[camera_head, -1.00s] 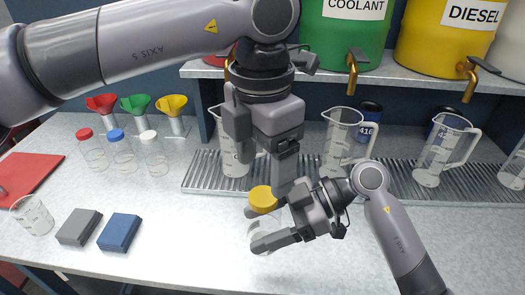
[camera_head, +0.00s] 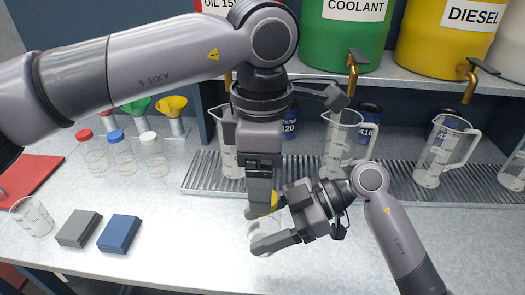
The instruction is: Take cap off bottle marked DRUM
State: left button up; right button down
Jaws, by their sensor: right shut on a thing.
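A clear bottle (camera_head: 264,231) with a yellow cap (camera_head: 274,200) stands upright near the front middle of the bench. No DRUM marking is readable on it. My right gripper (camera_head: 257,229) comes in from the right and is shut on the bottle's body below the cap. My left gripper (camera_head: 260,195) points down from above at the cap. Its near finger covers most of the cap and hides the far finger, so I cannot tell whether it touches or grips the cap.
Bottles with red (camera_head: 84,135), blue (camera_head: 116,136) and white caps (camera_head: 148,137) stand at left, before funnels (camera_head: 172,106). A grey block (camera_head: 78,228), a blue block (camera_head: 119,233) and a beaker (camera_head: 33,217) lie front left. Jugs (camera_head: 343,143) stand on the grated tray (camera_head: 395,187) behind.

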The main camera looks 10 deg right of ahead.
pick_arm(q)
jog(key=shift+f, duration=1.6)
jog(key=c, duration=1.1)
jog(key=shift+c, duration=0.2)
jog(key=shift+r, duration=0.2)
jog(key=shift+r, duration=0.95)
jog(key=shift+r, duration=1.95)
